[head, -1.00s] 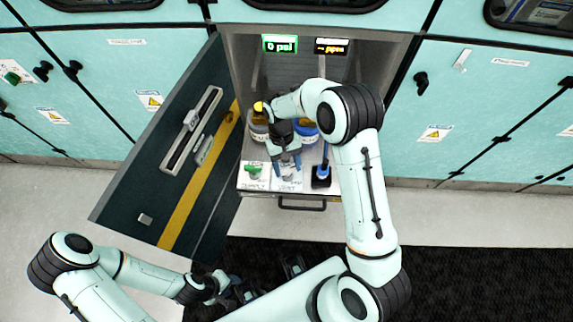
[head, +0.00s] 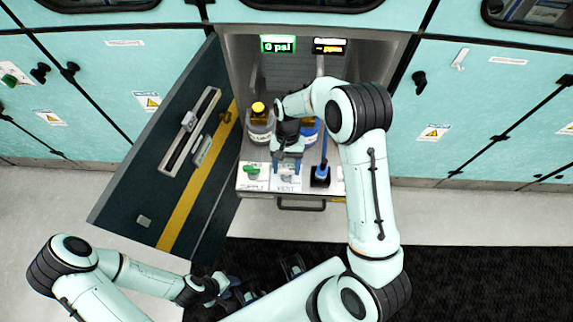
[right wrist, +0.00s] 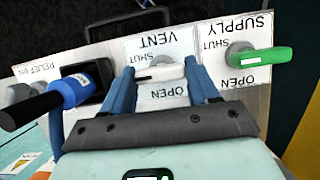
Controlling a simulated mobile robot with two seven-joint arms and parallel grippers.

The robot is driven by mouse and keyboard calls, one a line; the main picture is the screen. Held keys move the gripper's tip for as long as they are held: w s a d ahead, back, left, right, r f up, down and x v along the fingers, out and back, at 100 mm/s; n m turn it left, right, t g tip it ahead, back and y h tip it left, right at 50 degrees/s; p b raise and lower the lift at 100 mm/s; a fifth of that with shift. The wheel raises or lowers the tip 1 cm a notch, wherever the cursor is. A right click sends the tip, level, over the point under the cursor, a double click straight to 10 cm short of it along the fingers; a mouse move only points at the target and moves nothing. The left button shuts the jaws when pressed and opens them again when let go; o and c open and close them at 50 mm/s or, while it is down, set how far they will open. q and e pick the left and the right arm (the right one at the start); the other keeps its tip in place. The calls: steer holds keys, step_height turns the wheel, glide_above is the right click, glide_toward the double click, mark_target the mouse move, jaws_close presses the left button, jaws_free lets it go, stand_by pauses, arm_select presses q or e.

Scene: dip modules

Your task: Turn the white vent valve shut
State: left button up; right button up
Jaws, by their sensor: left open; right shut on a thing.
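The white vent valve handle (right wrist: 160,72) lies crosswise in the right wrist view, on the panel marked VENT, with SHUT above it and OPEN below. My right gripper (right wrist: 162,75) is shut on it, with one blue finger at each end of the handle. In the head view my right gripper (head: 287,163) reaches down over the vent label (head: 288,188) and mostly hides the handle. My left gripper (head: 238,292) is open and empty, low in the head view, away from the panel and partly hidden by my own arm.
The green supply handle (right wrist: 257,61) is beside the vent valve. On its other side stands a blue and black relief handle (right wrist: 60,95). Bottles, one yellow-capped (head: 259,108), stand behind in the cabinet. The dark open door (head: 165,150) is at left. A display reads 0 psi (head: 279,44).

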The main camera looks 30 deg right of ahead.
steer(key=shift+w, duration=0.1)
steer(key=o, duration=1.1)
steer(key=shift+c, duration=0.2)
arm_select(q)
steer(key=shift+w+r+p, duration=0.45)
steer(key=shift+r+p, duration=0.25)
steer(key=shift+r, duration=0.1)
arm_select(e)
steer(key=v, duration=1.3)
steer(key=shift+r, duration=0.25)
